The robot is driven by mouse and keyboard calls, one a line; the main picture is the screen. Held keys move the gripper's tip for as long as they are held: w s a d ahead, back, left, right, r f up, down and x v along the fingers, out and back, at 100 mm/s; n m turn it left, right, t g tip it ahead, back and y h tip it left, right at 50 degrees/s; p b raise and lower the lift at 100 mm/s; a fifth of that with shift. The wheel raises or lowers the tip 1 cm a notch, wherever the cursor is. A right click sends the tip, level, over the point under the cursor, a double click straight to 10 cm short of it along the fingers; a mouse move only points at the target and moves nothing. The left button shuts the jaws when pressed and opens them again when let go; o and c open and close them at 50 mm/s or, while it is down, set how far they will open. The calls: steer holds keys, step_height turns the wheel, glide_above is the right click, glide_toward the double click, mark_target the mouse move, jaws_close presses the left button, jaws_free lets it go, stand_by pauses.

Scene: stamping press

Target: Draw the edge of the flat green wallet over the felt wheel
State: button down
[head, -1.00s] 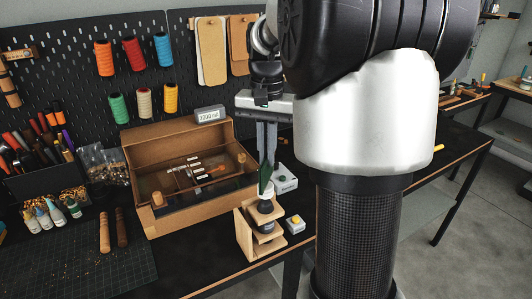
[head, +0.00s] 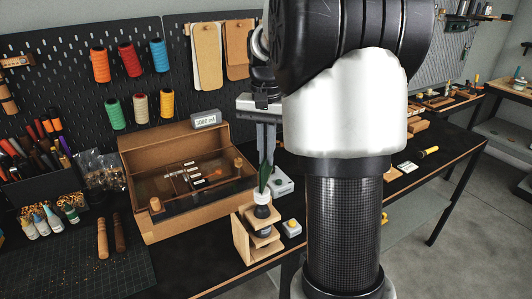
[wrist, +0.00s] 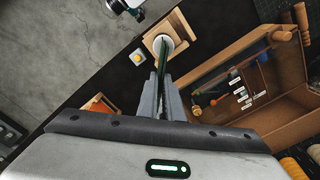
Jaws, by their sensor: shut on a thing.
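The flat green wallet (head: 265,177) hangs edge-on below my gripper (head: 266,152), which is shut on it. In the wrist view the wallet (wrist: 161,62) is a thin dark green strip running from between my fingers (wrist: 160,92) to the felt wheel. The white felt wheel (head: 262,198) sits on a dark motor in a small wooden stand (head: 242,240); it also shows in the wrist view (wrist: 163,41). The wallet's lower end overlaps the wheel in both views; I cannot tell whether they touch.
A small box with a yellow button (head: 292,228) stands right of the stand, and a grey box (head: 281,184) behind it. A large open wooden case (head: 195,229) is on the left. The bench's front edge lies close to the stand. Two wooden handles (head: 102,238) lie on the mat.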

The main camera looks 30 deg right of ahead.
steer(key=shift+r+p, duration=2.9)
steer(key=shift+r, duration=0.65)
steer(key=shift+s+f, duration=0.1)
